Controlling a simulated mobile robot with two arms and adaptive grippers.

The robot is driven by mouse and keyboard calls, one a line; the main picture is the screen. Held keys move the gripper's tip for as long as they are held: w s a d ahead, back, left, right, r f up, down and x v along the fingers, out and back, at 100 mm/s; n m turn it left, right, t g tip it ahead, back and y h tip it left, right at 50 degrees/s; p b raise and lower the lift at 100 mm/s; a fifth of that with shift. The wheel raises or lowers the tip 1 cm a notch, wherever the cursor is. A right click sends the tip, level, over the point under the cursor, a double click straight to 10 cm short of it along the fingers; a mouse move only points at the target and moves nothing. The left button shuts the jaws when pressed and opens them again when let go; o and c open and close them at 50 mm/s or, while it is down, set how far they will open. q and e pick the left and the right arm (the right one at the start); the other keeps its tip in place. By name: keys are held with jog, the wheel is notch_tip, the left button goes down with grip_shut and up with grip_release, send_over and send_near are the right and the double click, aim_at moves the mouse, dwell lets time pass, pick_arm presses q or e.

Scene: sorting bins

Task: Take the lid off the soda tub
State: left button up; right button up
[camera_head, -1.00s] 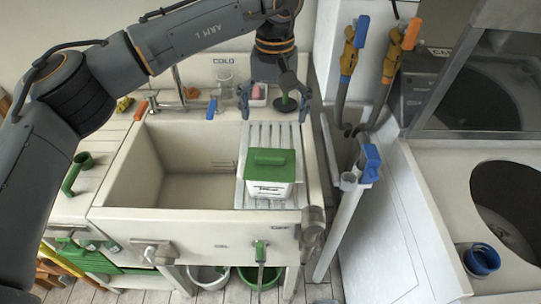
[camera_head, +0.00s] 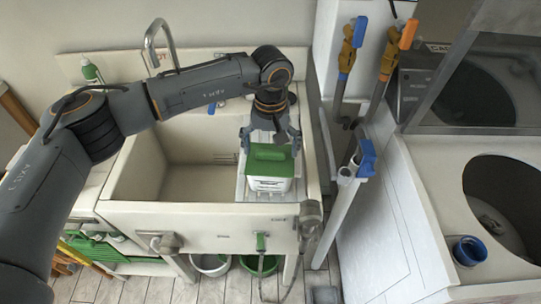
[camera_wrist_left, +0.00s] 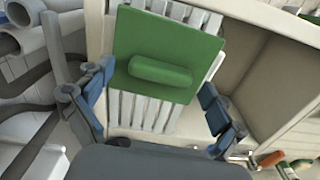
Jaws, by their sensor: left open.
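The soda tub (camera_head: 268,185) is a white box with printing on its front, standing on the ribbed drainboard at the right of the sink. Its green lid (camera_head: 269,153) is on top, with a raised bar handle. In the left wrist view the lid (camera_wrist_left: 190,45) and its handle (camera_wrist_left: 160,71) show from above, and the tub is mostly hidden under it. My left gripper (camera_head: 270,138) is open just behind and above the lid. In the wrist view its blue-grey fingers (camera_wrist_left: 155,97) stand wide apart either side of the handle, not touching it. My right gripper is not in view.
The empty sink basin (camera_head: 190,165) lies left of the tub. The ribbed drainboard (camera_wrist_left: 145,112) shows beside it. Hoses with blue and orange handles (camera_head: 392,58) hang at the right. A blue cup (camera_head: 468,250) stands on the right counter.

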pick_arm(q)
jog(key=c, duration=1.1)
jog(key=shift+c, duration=0.2)
